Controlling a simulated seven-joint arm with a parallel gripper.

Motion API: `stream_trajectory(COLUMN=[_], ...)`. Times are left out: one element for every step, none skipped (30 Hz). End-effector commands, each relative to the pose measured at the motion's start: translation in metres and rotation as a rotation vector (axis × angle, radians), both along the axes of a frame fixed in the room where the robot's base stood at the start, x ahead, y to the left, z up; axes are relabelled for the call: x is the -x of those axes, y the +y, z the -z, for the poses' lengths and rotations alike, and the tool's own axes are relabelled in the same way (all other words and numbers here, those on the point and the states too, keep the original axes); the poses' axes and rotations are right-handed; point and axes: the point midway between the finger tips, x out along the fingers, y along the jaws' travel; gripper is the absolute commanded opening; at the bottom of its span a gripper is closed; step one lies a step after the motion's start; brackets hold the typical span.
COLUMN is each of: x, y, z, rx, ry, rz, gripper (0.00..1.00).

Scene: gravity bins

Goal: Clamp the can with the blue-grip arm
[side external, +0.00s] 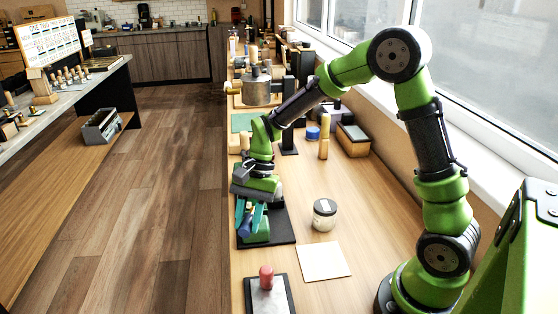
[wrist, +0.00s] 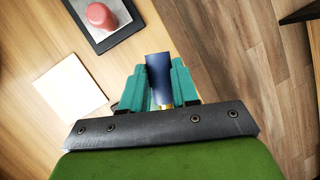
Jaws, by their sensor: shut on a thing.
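My gripper (side external: 250,218), with teal fingers, points down over a black plate (side external: 283,232) near the bench's left edge. In the wrist view my gripper (wrist: 158,72) is shut on a dark blue grip (wrist: 159,84), with a finger on each side. The blue grip also shows between the fingers in the side view (side external: 244,224). A bit of yellow shows below the grip in the wrist view. A green part (side external: 258,238) sits on the black plate beside the fingers. I cannot tell which object is the can; the clamp's lower parts are mostly hidden.
A pale square card (side external: 323,261) lies nearer. A red rounded piece (side external: 266,278) stands on a dark-framed plate (side external: 286,298). A metal cylinder fixture (side external: 258,91) and wooden posts stand farther back.

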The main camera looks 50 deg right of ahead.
Motion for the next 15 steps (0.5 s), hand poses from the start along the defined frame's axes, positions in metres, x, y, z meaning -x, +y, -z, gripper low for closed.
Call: stream_trajectory(x=[-0.0001, 0.0, 0.0, 0.0, 0.0, 0.0, 0.0, 0.0, 0.0001, 0.0001, 0.0001, 0.0001, 0.0001, 0.0002, 0.0002], y=[-0.0009, -0.0011, -0.0011, -0.0011, -0.0011, -0.0011, -0.0011, -0.0011, -0.0011, -0.0011, -0.0012, -0.0011, -0.0011, -0.001, -0.0009], z=[-0.0008, -0.0007, -0.0007, -0.0007, -0.0007, -0.0007, -0.0007, -0.0007, -0.0007, -0.0007, -0.0008, -0.0006, -0.0006, -0.0006, -0.0005], rx=[0.001, 0.001, 0.001, 0.001, 0.001, 0.001, 0.001, 0.001, 0.002, 0.002, 0.002, 0.001, 0.001, 0.001, 0.001], ry=[-0.002, -0.002, -0.002, -0.002, -0.002, -0.002, -0.002, -0.002, -0.002, -0.002, -0.002, -0.002, -0.002, -0.002, -0.001], rz=[-0.004, -0.004, -0.005, -0.005, -0.005, -0.005, -0.005, -0.005, -0.005, -0.005, -0.005, -0.005, -0.005, -0.005, -0.004], gripper=[0.0, 0.0, 0.0, 0.0, 0.0, 0.0, 0.0, 0.0, 0.0, 0.0, 0.34, 0.4, 0.45, 0.49, 0.55])
